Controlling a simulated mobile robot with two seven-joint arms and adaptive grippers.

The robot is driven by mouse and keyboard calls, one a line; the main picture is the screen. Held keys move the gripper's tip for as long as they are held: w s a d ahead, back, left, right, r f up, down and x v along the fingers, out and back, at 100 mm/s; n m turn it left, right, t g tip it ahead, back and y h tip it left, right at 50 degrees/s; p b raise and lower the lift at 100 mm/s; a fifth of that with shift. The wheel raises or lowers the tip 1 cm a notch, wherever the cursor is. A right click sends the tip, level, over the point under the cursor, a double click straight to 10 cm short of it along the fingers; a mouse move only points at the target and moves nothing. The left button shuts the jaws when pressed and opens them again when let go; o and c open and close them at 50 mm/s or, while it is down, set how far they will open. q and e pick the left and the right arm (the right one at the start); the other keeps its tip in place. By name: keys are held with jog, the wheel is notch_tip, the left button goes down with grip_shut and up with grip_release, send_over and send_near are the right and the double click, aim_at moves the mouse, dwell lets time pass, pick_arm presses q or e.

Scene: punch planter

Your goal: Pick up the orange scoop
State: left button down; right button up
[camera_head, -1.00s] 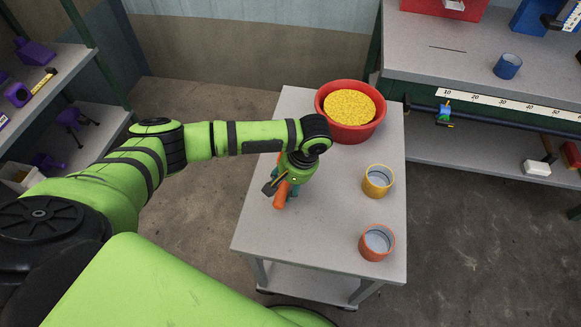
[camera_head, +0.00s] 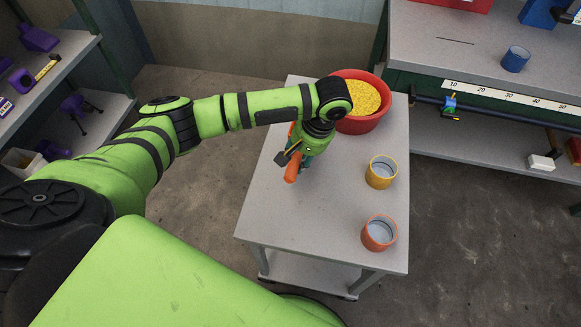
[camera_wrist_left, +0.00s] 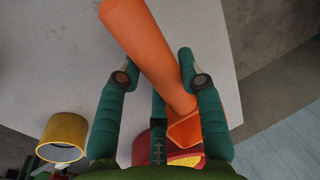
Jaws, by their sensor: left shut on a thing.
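The orange scoop (camera_head: 292,168) is in my left gripper (camera_head: 303,154), over the left part of the grey table. In the head view the wrist hides part of the scoop. I cannot tell exactly how high the scoop is above the table. My right gripper is not in view.
A red bowl of yellow grains (camera_head: 363,122) stands at the table's back, close to my wrist. A yellow cup (camera_head: 372,181) and an orange cup (camera_head: 368,243) stand on the right side. The table's front middle (camera_head: 310,215) is clear. A workbench (camera_head: 430,60) stands behind right.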

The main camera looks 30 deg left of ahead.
pick_arm(q)
jog(key=w+d+r+b, duration=0.1)
jog(key=w+d+r, duration=0.4)
jog(key=w, duration=0.3)
jog(key=shift+d+r, duration=0.25)
jog(key=shift+s, duration=0.15)
